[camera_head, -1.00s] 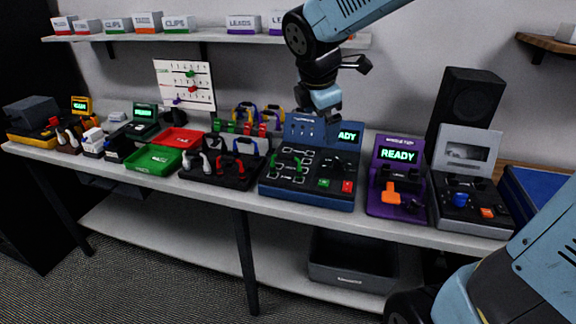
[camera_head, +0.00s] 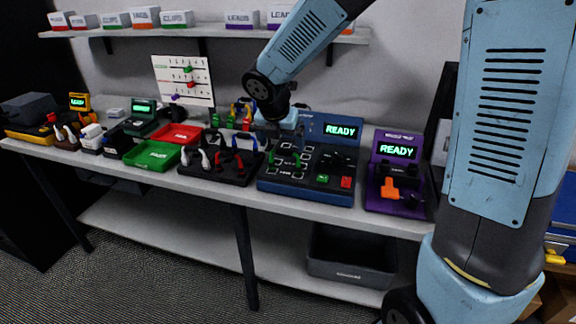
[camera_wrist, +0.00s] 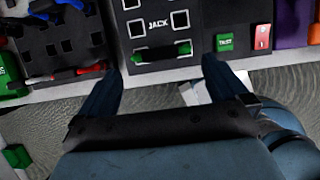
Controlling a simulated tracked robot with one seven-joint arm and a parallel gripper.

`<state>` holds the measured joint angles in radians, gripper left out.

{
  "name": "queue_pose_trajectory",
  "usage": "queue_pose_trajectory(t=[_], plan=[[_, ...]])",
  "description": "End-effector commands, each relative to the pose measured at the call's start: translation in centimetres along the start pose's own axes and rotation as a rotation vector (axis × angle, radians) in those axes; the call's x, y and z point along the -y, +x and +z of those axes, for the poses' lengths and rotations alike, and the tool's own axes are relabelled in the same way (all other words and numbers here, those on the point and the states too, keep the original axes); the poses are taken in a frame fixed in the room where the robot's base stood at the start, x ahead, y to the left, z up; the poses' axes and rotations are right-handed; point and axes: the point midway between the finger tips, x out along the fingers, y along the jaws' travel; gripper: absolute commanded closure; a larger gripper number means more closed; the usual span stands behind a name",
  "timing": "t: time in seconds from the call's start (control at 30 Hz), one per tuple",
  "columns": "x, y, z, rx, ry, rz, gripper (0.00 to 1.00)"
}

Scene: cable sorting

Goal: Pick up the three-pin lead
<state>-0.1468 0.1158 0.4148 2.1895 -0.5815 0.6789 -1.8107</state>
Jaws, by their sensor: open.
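A lead with green ends and a dark middle (camera_wrist: 160,52) lies across the lower sockets of the blue tester in the wrist view. It also shows as a green-ended lead on the tester's left half in the head view (camera_head: 297,160). I cannot read its pin count. My gripper (camera_wrist: 160,68) is open and empty, its fingers spread either side of that lead. In the head view my gripper (camera_head: 278,136) hangs over the left part of the blue tester (camera_head: 300,192). Its height above the lead is hard to tell.
A black rack (camera_head: 215,172) with grey, red and blue leads stands left of the tester. Green (camera_head: 150,165) and red (camera_head: 172,140) trays lie further left. A purple station (camera_head: 400,165) reading READY stands right. The shelf (camera_head: 200,31) runs above.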

Motion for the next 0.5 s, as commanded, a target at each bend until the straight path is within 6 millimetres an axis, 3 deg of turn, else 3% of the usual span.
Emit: queue_pose_trajectory(t=[0.27,0.5], plan=[[0.0,1.8,-0.1,-0.001,-0.001,0.0,0.0],[0.1,4.9,-0.1,-0.002,-0.002,-0.001,0.0]])
